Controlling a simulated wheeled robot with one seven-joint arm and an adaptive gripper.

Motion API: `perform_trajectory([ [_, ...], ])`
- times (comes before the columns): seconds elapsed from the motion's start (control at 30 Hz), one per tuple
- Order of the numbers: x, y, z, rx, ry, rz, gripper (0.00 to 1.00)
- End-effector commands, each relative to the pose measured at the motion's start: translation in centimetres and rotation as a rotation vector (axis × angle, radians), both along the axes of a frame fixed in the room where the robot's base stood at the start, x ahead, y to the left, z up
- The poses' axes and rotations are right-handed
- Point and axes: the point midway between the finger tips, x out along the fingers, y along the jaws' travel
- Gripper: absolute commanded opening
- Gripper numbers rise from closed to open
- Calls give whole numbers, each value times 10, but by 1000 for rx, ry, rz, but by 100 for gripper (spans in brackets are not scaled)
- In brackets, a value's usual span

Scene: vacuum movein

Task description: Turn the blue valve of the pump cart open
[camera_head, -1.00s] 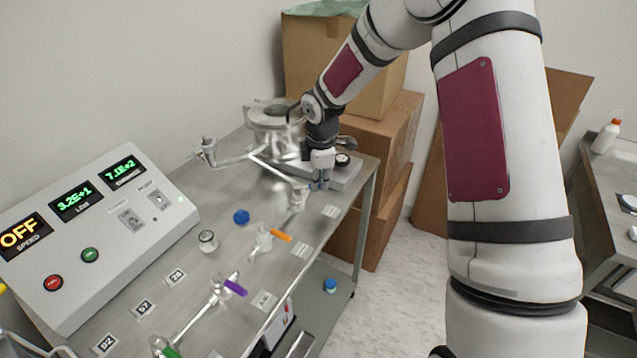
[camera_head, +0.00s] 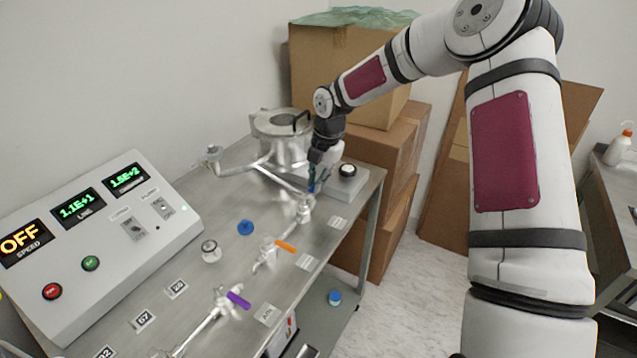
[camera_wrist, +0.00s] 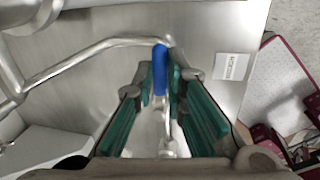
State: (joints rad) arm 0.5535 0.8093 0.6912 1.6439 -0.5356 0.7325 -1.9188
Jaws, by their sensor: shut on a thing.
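The blue valve handle (camera_wrist: 160,72) shows in the wrist view between the green pads of my gripper (camera_wrist: 165,90). My gripper is shut on this handle. In the head view my gripper (camera_head: 315,185) points down at the far valve on the metal pipework of the pump cart (camera_head: 215,265), and its fingers largely hide the handle. The silver valve body (camera_head: 304,209) is just below the fingertips. The handle's exact angle on the valve is hard to tell.
Valves with an orange handle (camera_head: 285,246) and a purple handle (camera_head: 239,300) sit nearer on the cart. A control box (camera_head: 120,255) with displays stands at left. A metal chamber (camera_head: 282,140) is behind the pipework. Cardboard boxes (camera_head: 340,75) stand behind the cart.

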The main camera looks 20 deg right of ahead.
Motion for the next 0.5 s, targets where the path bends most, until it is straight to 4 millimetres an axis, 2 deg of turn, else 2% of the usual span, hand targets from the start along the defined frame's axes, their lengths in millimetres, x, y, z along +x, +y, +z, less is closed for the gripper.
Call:
perform_trajectory([
  [0.5,3,2,0,0,-1,68,0],
])
